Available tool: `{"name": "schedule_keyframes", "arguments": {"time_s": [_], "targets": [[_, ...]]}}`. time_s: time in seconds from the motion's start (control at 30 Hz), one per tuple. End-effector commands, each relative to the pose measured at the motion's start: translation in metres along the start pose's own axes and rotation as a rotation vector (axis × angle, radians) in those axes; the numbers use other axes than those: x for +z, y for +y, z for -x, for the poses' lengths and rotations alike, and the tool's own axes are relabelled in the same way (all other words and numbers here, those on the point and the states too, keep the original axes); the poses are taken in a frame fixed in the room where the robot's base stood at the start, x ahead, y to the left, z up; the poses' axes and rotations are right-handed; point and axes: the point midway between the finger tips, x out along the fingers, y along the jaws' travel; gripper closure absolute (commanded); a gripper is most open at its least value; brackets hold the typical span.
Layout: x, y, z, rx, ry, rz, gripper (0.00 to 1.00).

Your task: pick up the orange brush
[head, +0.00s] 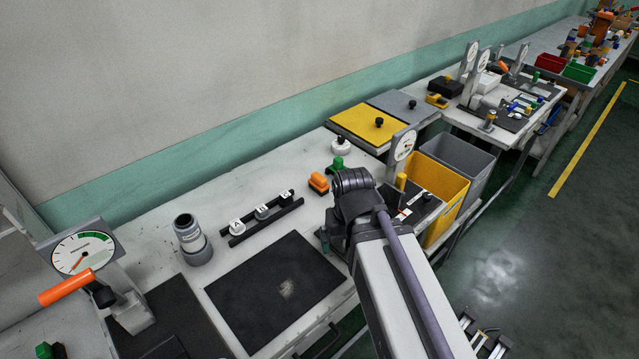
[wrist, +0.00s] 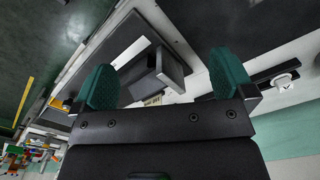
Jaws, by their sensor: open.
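The orange brush (head: 318,183) lies on the pale workbench in the head view, an orange block with a dark underside. It sits between the black rack and a green-topped piece. My gripper (head: 324,240) is in front of it and lower in the picture, mostly hidden behind my arm; one teal fingertip shows. In the wrist view my gripper (wrist: 165,80) has its two teal fingers wide apart, with nothing held between them. I cannot make out the brush in the wrist view.
A black rack (head: 262,219) with several knobs and a grey cylinder (head: 191,241) stand left of the brush. A dark mat (head: 270,290) lies in front. A gauge (head: 404,146) and yellow bin (head: 440,188) are at right. Bare bench (head: 190,200) shows at the back.

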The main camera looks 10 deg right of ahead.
Motion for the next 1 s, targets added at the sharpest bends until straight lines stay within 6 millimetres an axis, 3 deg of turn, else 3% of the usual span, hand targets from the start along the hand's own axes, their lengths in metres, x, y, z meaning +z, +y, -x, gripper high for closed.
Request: {"name": "schedule_keyframes", "arguments": {"time_s": [0.17,0.27,0.37,0.4,0.5,0.6,0.77,0.9,1.0], "targets": [[-0.001,0.000,0.000,0.000,0.000,0.000,0.00],[-0.033,0.000,0.001,0.000,0.000,0.000,0.00],[-0.123,0.000,0.001,0.000,0.001,-0.068,0.00],[-0.169,0.000,0.001,0.000,0.001,-0.160,0.00],[-0.276,0.000,0.002,-0.001,0.000,-0.484,0.00],[-0.327,0.001,0.002,-0.001,0.000,-0.777,0.00],[-0.326,0.000,0.001,-0.001,0.000,-1.031,0.00],[-0.325,0.000,-0.002,-0.001,0.000,-1.057,0.00],[-0.325,0.000,-0.017,-0.001,0.000,-1.056,0.00]]}}
